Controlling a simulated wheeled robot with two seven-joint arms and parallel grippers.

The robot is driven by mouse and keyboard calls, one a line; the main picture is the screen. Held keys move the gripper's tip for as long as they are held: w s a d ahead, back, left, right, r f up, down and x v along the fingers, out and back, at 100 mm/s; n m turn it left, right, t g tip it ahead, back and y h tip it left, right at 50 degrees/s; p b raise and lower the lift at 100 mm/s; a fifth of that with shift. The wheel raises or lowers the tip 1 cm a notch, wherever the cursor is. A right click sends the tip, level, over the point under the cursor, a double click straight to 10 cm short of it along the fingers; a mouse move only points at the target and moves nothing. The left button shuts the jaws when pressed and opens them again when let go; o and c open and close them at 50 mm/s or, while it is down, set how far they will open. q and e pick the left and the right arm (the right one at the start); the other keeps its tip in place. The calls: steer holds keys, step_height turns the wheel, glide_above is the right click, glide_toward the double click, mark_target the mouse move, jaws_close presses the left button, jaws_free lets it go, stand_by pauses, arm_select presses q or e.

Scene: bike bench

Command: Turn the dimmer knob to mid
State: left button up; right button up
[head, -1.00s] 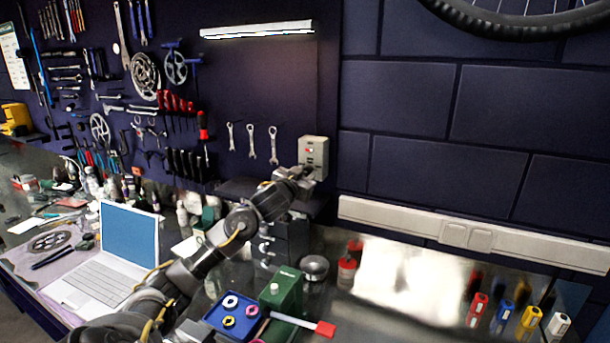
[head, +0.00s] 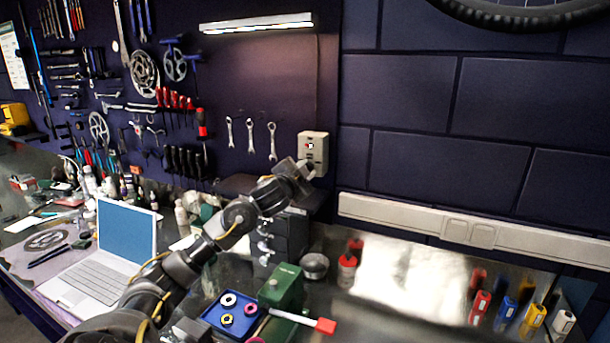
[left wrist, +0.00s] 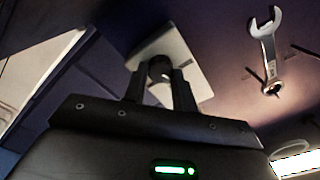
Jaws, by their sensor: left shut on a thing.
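A pale switch box (head: 315,143) with a small red mark is fixed to the wall right of the hanging spanners. It also shows, tilted, in the left wrist view (left wrist: 190,62). My left gripper (head: 310,170) is at the lower part of this box. In the left wrist view its two fingers (left wrist: 160,82) are shut on a dark round knob (left wrist: 159,68) on the box face. The knob is hidden behind the gripper in the head view, and its pointer cannot be made out. A strip lamp (head: 258,23) above is lit. My right gripper is not in view.
A dark drawer unit (head: 288,240) stands below the box. A laptop (head: 127,233), a blue tray (head: 222,325) and a green box (head: 283,288) are on the bench. A spanner (left wrist: 267,45) hangs near the gripper. A white trunking rail (head: 400,216) runs along the wall.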

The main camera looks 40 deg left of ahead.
arm_select(q)
steer(key=shift+m+b, duration=0.95)
steer(key=shift+m, duration=1.25)
steer(key=o, duration=1)
steer(key=v, duration=1)
steer(key=shift+s+b, duration=0.4)
steer(key=shift+b, duration=0.05)
steer(key=shift+d, duration=0.1)
